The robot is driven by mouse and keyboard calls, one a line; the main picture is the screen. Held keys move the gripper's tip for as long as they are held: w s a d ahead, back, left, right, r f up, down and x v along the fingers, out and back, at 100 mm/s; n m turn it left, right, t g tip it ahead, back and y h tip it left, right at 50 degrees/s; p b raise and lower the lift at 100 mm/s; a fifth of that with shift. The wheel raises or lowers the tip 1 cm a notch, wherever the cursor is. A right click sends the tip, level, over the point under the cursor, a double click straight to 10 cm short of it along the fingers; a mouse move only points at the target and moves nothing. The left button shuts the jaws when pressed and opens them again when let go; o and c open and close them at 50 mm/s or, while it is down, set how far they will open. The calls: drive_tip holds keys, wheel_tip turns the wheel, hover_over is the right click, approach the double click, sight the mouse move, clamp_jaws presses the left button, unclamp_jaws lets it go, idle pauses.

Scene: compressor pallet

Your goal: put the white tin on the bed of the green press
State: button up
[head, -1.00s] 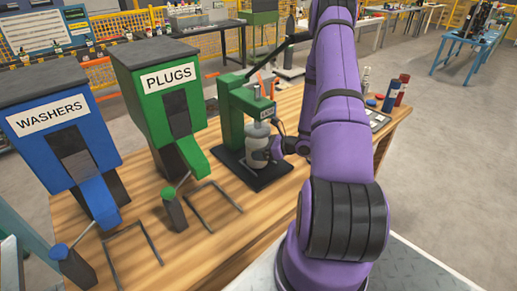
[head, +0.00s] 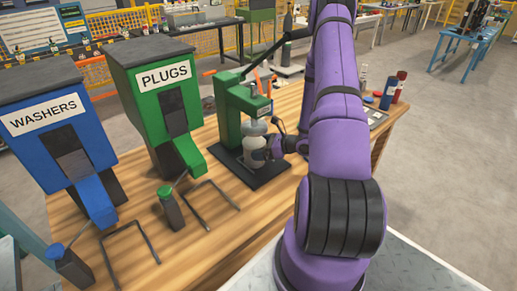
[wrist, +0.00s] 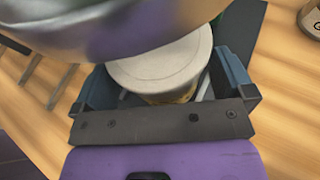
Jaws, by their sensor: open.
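The white tin (head: 253,158) stands upright on the black bed (head: 270,178) of the green press (head: 231,122), under the press head. In the wrist view its round pale top (wrist: 165,65) shows between my two fingers. My gripper (head: 262,150) reaches in from the right at the tin's height. In the wrist view my gripper (wrist: 168,80) is open, with one finger on each side of the tin. Small gaps seem to show beside the tin. A shiny, rounded metal part (wrist: 110,25) covers the top left of the wrist view and hides part of the tin's far side.
The green plugs dispenser (head: 157,100) and blue washers dispenser (head: 55,130) stand left of the press. Wire frames (head: 212,207) lie in front of them. Red and blue bottles (head: 393,92) stand at the back right. Another labelled container (wrist: 310,18) shows at the wrist view's top right.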

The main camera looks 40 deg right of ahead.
drive_tip(key=v, duration=1)
drive_tip(key=shift+s+d, duration=0.2)
drive_tip(key=shift+s, duration=0.15)
